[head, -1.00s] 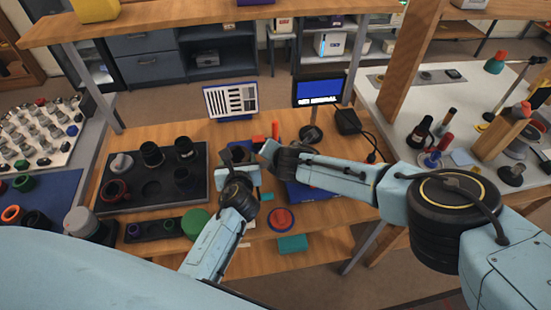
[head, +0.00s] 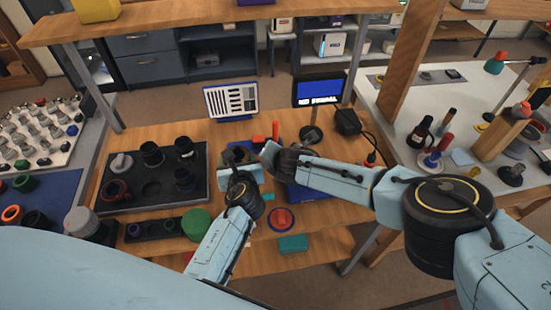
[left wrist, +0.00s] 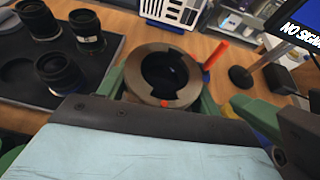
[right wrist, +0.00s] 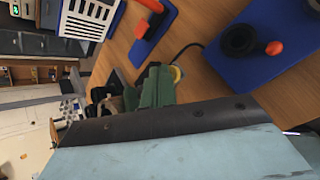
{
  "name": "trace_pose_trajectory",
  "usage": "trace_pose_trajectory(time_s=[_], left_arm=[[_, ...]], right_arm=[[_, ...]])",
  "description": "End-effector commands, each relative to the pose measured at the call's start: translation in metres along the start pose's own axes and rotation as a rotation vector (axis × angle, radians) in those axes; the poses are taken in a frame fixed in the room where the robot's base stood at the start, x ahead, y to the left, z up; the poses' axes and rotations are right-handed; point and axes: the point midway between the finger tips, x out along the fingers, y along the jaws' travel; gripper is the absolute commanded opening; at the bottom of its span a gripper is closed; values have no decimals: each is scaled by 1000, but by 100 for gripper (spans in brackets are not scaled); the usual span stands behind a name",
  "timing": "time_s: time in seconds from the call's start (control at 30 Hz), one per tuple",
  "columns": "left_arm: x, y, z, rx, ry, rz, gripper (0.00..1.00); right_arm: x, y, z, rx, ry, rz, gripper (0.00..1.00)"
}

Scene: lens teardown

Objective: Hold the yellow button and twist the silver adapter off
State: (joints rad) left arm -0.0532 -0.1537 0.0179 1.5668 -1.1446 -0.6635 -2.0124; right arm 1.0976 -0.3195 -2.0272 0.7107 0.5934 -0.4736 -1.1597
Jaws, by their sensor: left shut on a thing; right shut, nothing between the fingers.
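The silver adapter (left wrist: 165,77) is a brownish metal ring with a dark opening and a small red dot on its near rim. My left gripper (head: 240,158) is shut on it, with green fingers on both sides of the ring in the left wrist view. My right gripper (head: 268,152) is shut and empty, close to the right of the left one. In the right wrist view its green fingers (right wrist: 156,88) are together. A small yellow round part (right wrist: 178,73), likely the yellow button, shows right by their tips; I cannot tell whether they touch it.
A dark tray (head: 150,187) with black lens parts lies left of the grippers. A blue stand with a black ring (right wrist: 240,40) and red knob is near the right gripper. A green disc (head: 196,223), red disc (head: 281,218) and teal block (head: 293,243) lie in front.

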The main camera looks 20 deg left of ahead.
Motion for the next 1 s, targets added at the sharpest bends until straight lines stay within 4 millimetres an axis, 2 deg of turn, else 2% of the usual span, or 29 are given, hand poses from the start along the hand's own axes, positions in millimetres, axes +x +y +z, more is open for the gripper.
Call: trace_pose_trajectory(time_s=[0.2,0.53,0.8,1.0], left_arm=[[0,-1,1,-57,-1,131,39],[0,-3,2,-70,-2,157,39],[0,-4,2,-147,-1,337,39],[-1,-5,2,-150,-2,341,39]], right_arm=[[0,0,-2,1,4,0,0],[0,2,-5,0,9,4,0],[0,5,-10,1,17,11,0],[0,5,-10,-2,17,11,0]])
